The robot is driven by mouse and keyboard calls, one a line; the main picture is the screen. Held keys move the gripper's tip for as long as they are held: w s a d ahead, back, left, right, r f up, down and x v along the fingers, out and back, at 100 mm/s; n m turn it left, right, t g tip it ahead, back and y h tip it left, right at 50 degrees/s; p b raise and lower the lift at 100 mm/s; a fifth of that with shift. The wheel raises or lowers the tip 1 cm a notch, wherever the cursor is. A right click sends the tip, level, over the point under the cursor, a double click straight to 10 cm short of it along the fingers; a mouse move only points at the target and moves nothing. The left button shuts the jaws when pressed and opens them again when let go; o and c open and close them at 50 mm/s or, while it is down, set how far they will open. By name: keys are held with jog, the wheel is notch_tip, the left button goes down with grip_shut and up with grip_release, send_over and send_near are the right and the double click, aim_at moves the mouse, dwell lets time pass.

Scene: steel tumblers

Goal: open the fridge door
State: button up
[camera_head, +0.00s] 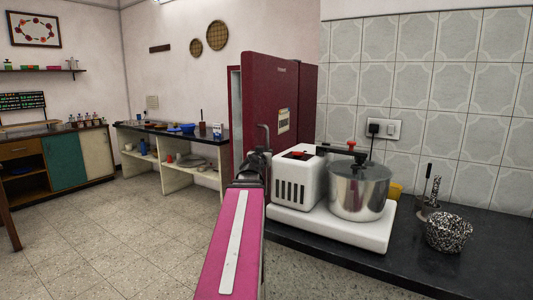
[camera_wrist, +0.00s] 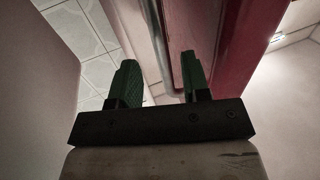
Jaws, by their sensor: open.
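The dark red fridge (camera_head: 309,95) stands past the end of the counter in the head view. Its door (camera_head: 262,85) appears to stand out from the body, with a narrow pale strip showing to its left; how wide the opening is I cannot tell. The grey bar handle (camera_head: 264,133) is on the door, its lower part hidden by my arm. My gripper (camera_wrist: 160,80) is open, and the grey handle (camera_wrist: 157,35) shows between or just beyond its green fingers, beside the red door (camera_wrist: 225,50). Contact is not clear.
The black counter (camera_head: 440,270) at right holds a white grinder base (camera_head: 330,228) with a steel pot (camera_head: 358,190), close to my arm. The tiled floor (camera_head: 130,235) at left is clear. Low shelves (camera_head: 182,155) line the back wall.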

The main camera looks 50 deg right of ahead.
jog(key=v, duration=0.5)
dwell(0.4)
jog(key=w+a+f+n+g+y, duration=0.15)
jog(key=w+a+f+y, duration=0.4)
jog(key=a+f, duration=0.7)
jog(key=w+a+f+n+g+y, duration=0.1)
jog(key=w+a+f+n+y, duration=0.2)
jog(key=w+a+f, duration=0.75)
jog(key=s+a+f+n+g+y, duration=0.2)
jog(key=a+f, duration=0.5)
jog(key=a, duration=0.3)
jog(key=s+a+f+n+g+y, duration=0.2)
jog(key=a+f, duration=0.5)
jog(key=a, duration=0.4)
jog(key=s+a+f+n+g+y, duration=0.2)
jog(key=a+f, duration=0.5)
jog(key=a, duration=0.4)
jog(key=shift+s+n+y, duration=0.65)
jog(key=shift+s+n, duration=0.05)
jog(key=shift+n, duration=0.15)
